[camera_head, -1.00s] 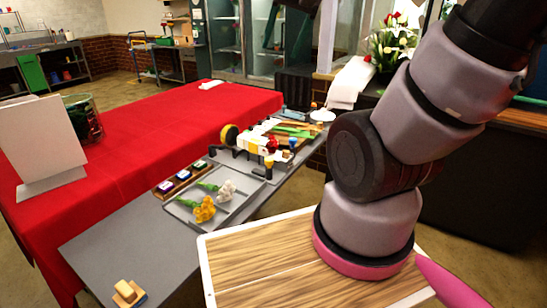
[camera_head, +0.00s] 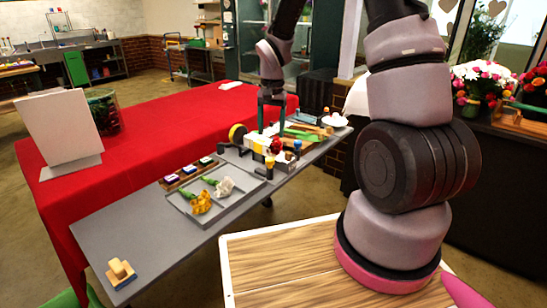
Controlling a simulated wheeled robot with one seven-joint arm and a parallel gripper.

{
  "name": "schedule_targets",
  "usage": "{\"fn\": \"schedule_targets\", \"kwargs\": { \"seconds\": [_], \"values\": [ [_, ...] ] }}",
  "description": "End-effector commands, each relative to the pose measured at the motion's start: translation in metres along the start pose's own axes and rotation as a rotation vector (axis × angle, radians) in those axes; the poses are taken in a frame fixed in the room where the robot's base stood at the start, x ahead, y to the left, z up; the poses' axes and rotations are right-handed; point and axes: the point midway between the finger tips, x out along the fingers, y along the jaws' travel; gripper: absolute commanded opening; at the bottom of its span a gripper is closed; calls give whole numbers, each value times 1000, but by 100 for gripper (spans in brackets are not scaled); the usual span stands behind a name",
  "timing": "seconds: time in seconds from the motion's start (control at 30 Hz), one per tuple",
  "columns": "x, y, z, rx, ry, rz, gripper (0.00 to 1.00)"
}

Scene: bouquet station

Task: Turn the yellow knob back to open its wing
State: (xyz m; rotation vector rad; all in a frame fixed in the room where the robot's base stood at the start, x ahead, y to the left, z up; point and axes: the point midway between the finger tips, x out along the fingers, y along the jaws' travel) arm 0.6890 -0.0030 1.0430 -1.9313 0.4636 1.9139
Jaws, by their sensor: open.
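My gripper (camera_head: 271,126) is above the grey side table, pointing down over a small device with white parts (camera_head: 262,143). Its two dark fingers are apart and look empty. A small yellow-topped knob (camera_head: 269,162) stands at the near side of the device, below and in front of the gripper in the picture. A red knob (camera_head: 276,145) and a blue knob (camera_head: 297,145) are close by. Which part is the wing, and how it stands, is too small to tell. I cannot tell whether the fingers touch anything.
A grey tray (camera_head: 226,207) with yellow and white flowers and a rack of coloured blocks (camera_head: 186,174) lie nearer. A yellow block (camera_head: 120,270) sits at the near left end. Green stems (camera_head: 303,134) lie behind right.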

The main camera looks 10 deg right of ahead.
Motion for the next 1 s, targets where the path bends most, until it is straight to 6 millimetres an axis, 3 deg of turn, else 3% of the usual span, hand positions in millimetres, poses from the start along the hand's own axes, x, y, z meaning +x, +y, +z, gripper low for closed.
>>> {"fn": "schedule_targets", "kwargs": {
  "seconds": [0.53,0.7,1.0],
  "values": [
    [90,1,1,-1,-2,2,69],
    [102,0,0,-1,-1,1,69],
    [104,0,0,-1,1,0,69]
  ]
}}
